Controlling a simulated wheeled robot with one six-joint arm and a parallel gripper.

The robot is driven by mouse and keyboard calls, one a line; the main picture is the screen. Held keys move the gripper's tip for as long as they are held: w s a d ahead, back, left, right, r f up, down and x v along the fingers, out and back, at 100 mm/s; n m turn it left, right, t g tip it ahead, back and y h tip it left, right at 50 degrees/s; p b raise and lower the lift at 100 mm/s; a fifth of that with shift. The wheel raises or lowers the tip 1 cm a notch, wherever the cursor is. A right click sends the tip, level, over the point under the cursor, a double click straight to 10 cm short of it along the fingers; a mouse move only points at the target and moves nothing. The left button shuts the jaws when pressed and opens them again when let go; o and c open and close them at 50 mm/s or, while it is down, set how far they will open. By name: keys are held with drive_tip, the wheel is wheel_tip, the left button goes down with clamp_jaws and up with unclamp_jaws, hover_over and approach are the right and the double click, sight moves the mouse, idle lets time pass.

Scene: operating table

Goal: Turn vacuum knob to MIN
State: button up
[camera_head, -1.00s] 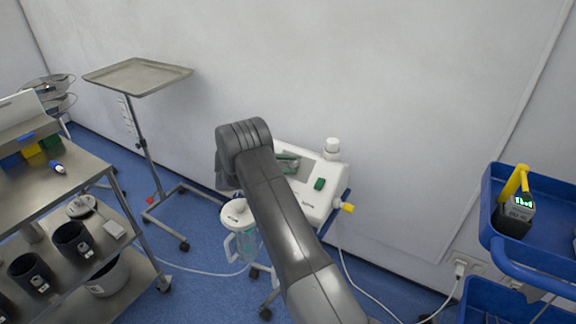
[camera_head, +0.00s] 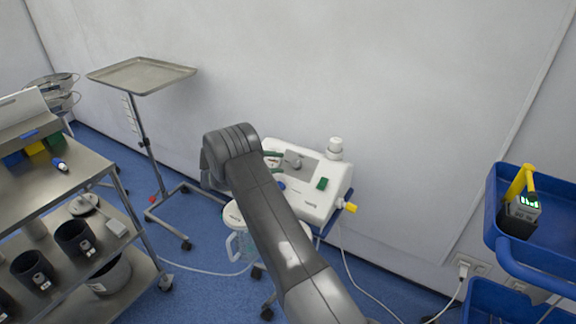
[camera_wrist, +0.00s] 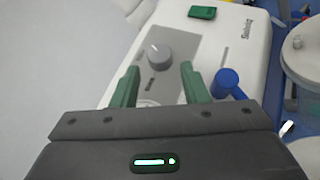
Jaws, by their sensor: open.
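The white suction unit (camera_head: 325,203) stands on a wheeled stand by the wall. Its round grey vacuum knob (camera_wrist: 159,58) sits on a grey panel, with its pointer mark visible in the wrist view. A gauge (camera_wrist: 149,103) shows partly between the fingers. In the head view my arm hides part of the unit.
A steel trolley (camera_head: 85,172) is at left, a tray stand (camera_head: 140,74) behind, a blue cart (camera_head: 493,215) at right.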

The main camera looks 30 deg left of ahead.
drive_tip(key=v, duration=0.8)
drive_tip(key=shift+b, duration=0.35)
